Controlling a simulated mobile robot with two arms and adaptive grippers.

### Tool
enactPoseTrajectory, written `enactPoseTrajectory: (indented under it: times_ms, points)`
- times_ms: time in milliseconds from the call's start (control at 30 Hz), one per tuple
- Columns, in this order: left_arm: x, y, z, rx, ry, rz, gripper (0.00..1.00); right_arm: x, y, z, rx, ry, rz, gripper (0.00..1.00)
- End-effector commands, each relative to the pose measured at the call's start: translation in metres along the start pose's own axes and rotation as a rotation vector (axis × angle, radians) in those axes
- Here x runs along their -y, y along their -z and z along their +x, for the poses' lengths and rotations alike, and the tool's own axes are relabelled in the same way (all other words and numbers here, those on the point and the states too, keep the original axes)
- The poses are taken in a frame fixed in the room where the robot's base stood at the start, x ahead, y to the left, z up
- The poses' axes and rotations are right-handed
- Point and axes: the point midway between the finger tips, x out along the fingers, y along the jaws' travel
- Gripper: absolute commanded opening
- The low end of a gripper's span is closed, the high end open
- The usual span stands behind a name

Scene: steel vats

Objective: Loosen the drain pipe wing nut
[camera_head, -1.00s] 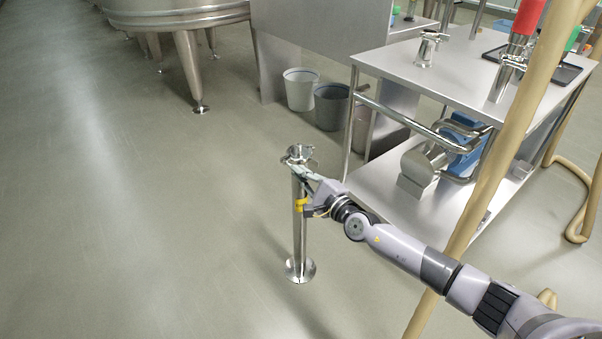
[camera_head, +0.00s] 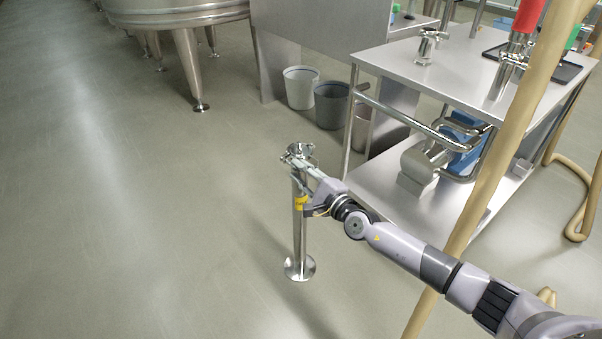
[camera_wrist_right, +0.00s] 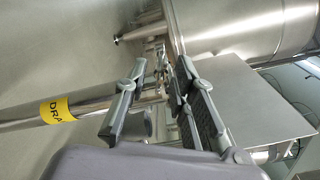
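The drain pipe (camera_head: 299,232) is an upright steel tube on a round floor flange, with a yellow label and a clamp (camera_head: 300,150) at its top. In the right wrist view, the pipe (camera_wrist_right: 22,121) lies sideways with its label partly reading "DRA". My right gripper (camera_head: 291,160) reaches in from the right, its fingertips at the clamp. In the wrist view, the fingers of my right gripper (camera_wrist_right: 160,66) stand apart, with small metal parts showing beyond the gap. I cannot make out the wing nut clearly or tell whether the fingers touch it. My left gripper is not in view.
A steel cart (camera_head: 386,186) with fittings stands right of the pipe. A beige hose (camera_head: 497,165) hangs across the right side. The floor left of the pipe is clear.

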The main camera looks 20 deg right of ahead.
Motion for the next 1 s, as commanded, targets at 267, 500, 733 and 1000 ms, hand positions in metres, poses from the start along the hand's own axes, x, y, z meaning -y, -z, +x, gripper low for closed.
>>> enactPoseTrajectory:
  times_ms: [267, 500, 733, 1000]
  points:
    - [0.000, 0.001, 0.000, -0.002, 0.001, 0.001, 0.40, 0.000, 0.000, -0.005, 0.000, 0.000, 0.001, 0.24]
    - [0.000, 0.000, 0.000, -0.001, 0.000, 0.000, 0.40, -0.001, 0.001, -0.042, -0.001, -0.003, 0.001, 0.24]
    - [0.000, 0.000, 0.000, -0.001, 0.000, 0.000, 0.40, -0.001, 0.001, -0.090, -0.001, -0.004, -0.003, 0.24]
    - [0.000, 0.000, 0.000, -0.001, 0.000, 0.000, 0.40, 0.000, 0.000, -0.118, 0.000, -0.001, 0.000, 0.24]
